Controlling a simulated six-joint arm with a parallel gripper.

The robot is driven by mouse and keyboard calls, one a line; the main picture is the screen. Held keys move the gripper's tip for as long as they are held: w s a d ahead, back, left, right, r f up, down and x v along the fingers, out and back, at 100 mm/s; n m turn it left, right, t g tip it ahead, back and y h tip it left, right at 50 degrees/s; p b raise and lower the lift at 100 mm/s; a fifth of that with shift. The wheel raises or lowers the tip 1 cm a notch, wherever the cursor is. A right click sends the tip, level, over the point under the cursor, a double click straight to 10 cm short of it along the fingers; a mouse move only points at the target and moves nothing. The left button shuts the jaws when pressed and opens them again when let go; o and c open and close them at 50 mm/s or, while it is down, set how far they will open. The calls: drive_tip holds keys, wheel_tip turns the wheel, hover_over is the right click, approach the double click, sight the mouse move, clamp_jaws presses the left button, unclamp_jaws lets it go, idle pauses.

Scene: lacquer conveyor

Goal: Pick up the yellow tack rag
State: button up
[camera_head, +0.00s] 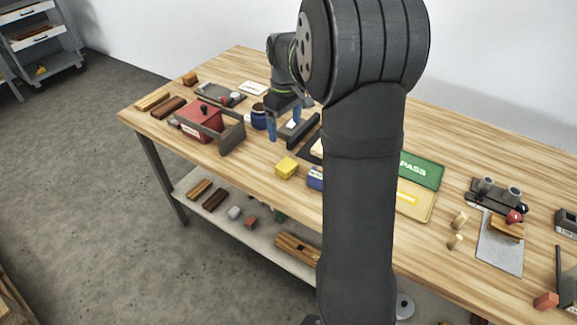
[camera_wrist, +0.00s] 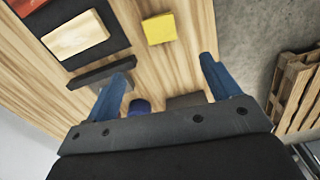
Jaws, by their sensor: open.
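The yellow tack rag (camera_head: 287,167) is a small yellow block-like piece lying on the wooden table near its front edge. It also shows in the wrist view (camera_wrist: 159,29), beyond the fingertips and between them sideways. My gripper (camera_head: 284,127) has blue fingers that are spread apart and empty. It is above the table, behind the rag in the head view, and apart from it. In the wrist view the two fingers (camera_wrist: 166,72) frame bare table.
A dark blue jar (camera_head: 258,117) and a red box (camera_head: 199,117) with a dark board stand left of my gripper. A blue-sided item (camera_head: 315,178) sits close right of the rag. A green PASS tray (camera_head: 421,170) lies further right. The table's front edge is close.

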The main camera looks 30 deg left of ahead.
hover_over(286, 164)
wheel_tip(286, 164, down, 10)
drive_tip(key=shift+a+f, duration=0.1)
drive_tip(key=shift+s+d+f, duration=0.1)
drive_tip(key=shift+f, duration=1.25)
drive_tip(key=shift+d+f, duration=0.1)
drive_tip(key=shift+f, duration=1.25)
drive_tip(key=c, duration=1.1)
drive_tip(key=shift+o, duration=0.2)
drive_tip(key=shift+r, duration=0.1)
drive_tip(key=shift+r, duration=0.6)
wheel_tip(286, 164, up, 3)
drive_tip(key=shift+f, duration=0.2)
drive_tip(key=d+r, duration=0.2)
drive_tip(key=d, duration=0.1)
drive_tip(key=w+d+r, duration=0.1)
drive_tip(key=d+r, duration=0.1)
drive_tip(key=d, duration=0.2)
drive_tip(key=w+d+r, duration=0.1)
drive_tip(key=d+r, duration=0.2)
drive_tip(key=d, duration=0.1)
drive_tip(key=shift+w+d+r, duration=0.1)
drive_tip(key=shift+w+d, duration=0.1)
drive_tip(key=shift+d, duration=0.05)
